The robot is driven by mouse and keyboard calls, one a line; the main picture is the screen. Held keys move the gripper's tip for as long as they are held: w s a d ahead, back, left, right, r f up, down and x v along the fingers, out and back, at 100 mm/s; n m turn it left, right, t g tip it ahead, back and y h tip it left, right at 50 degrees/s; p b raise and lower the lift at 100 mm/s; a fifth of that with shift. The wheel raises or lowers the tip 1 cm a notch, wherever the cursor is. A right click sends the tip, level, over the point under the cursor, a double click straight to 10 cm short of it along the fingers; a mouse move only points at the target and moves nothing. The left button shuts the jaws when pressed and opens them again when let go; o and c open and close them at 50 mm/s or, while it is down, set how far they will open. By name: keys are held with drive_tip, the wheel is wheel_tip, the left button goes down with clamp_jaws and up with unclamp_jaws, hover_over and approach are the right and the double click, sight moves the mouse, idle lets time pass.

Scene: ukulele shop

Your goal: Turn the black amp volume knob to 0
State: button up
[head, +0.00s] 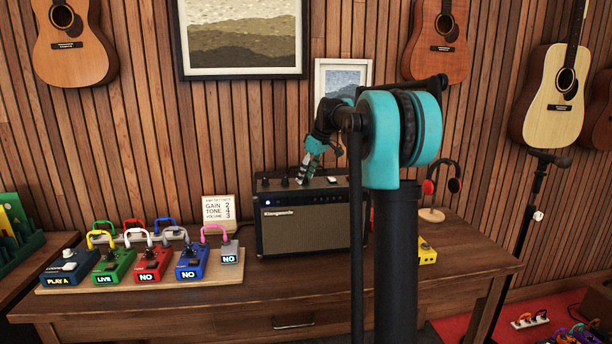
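A black amp (308,220) with a grey grille and a lit blue light stands on the wooden desk. Its small dark knobs (285,181) show along the top panel on the left. My gripper (303,180) points down at the amp's top, right of the visible knobs. Its fingers are too small to tell whether they are open or shut, or whether they touch a knob. The volume knob cannot be told apart from the others, and part of the top panel is hidden by my gripper. A white card (219,212) beside the amp reads gain 2, tone 4, volume 3.
Several coloured pedals (152,262) with looped cables sit on a board left of the amp. A yellow pedal (428,254) and a headphone stand (432,214) are on the right. A microphone stand (527,220) rises beyond the desk (300,290). The desk front is clear.

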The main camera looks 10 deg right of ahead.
drive_tip(key=v, duration=1.2)
drive_tip(key=s+f+m+t+h, duration=0.1)
drive_tip(key=s+f+m, duration=0.8)
drive_tip(key=s+f, duration=2.9)
drive_tip(key=shift+s+d+f+h, duration=0.2)
drive_tip(key=shift+f+h, duration=0.3)
drive_tip(key=shift+h, duration=0.6)
